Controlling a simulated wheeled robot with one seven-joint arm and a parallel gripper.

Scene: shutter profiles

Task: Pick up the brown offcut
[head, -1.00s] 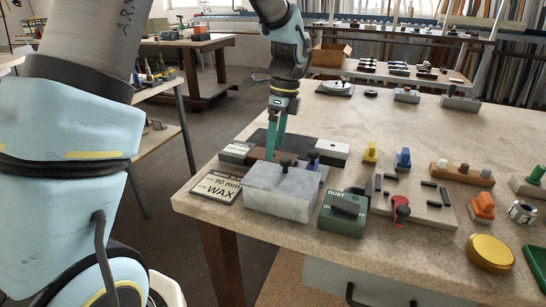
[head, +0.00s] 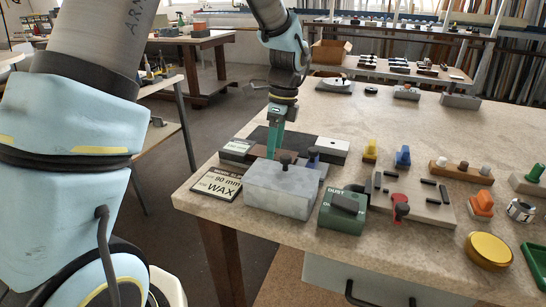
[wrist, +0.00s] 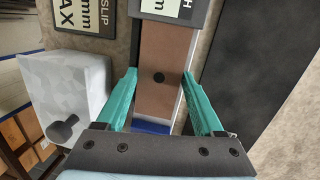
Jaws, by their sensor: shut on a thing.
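The brown offcut (wrist: 163,60) is a flat reddish-brown strip with a black round spot. In the wrist view it runs between the two green fingers. My gripper (wrist: 159,76) is shut on it, one finger at each long side. In the head view my gripper (head: 272,154) points down behind the grey block, and only a little of the brown offcut (head: 259,152) shows beside the fingers. A grey labelled block (wrist: 175,12) covers or adjoins the far end of the offcut in the wrist view. I cannot tell whether the offcut is off the table.
A pale grey block with a black knob (head: 280,190) stands just in front of my gripper. A dark mat (wrist: 255,60) lies alongside.

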